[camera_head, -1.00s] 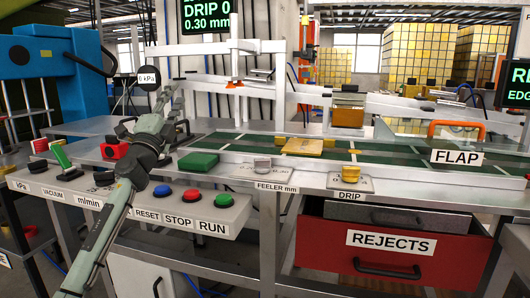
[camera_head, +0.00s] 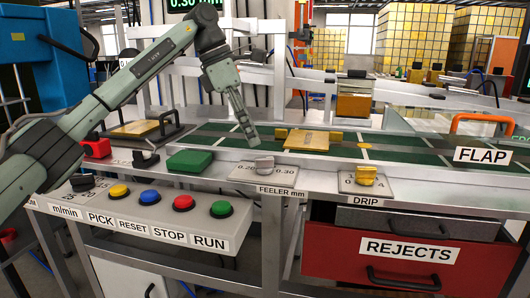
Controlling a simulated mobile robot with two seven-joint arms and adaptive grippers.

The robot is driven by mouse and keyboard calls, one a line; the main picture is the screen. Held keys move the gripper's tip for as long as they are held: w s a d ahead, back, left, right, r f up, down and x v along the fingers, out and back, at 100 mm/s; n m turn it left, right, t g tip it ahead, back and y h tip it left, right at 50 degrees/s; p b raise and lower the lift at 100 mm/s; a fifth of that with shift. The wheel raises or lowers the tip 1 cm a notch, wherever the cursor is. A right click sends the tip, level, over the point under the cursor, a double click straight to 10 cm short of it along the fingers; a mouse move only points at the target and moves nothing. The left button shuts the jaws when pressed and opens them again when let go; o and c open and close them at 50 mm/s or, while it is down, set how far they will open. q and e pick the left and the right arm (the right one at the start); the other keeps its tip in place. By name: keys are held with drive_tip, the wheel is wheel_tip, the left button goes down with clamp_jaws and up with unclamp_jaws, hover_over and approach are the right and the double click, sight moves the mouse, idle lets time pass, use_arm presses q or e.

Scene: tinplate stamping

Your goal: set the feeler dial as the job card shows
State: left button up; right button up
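The feeler dial is a grey knob (camera_head: 264,163) on a pale plate (camera_head: 242,171) labelled "FEELER mm", in the middle of the head view. A 0.30 mark shows on the plate right of the knob; a mark on its left is hard to read. The knob's exact pointing is too small to tell. My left gripper (camera_head: 252,138) points down, just above and left of the knob, apart from it. Its fingers overlap in this view, so its opening cannot be told. It holds nothing visible. My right gripper is out of view. No job card is recognisable.
A dark screen (camera_head: 187,4) at the top edge reads "0.30 mm", partly cut off. A yellow DRIP knob (camera_head: 366,175) stands right of the feeler dial. A green block (camera_head: 189,161) lies left. RESET (camera_head: 150,196), STOP (camera_head: 184,202) and RUN (camera_head: 221,208) buttons are in front.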

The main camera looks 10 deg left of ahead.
sight(263, 158)
use_arm(q)
drive_tip(key=x, duration=0.6)
drive_tip(key=shift+d, duration=0.15)
drive_tip(key=shift+c, duration=0.5)
clamp_jaws()
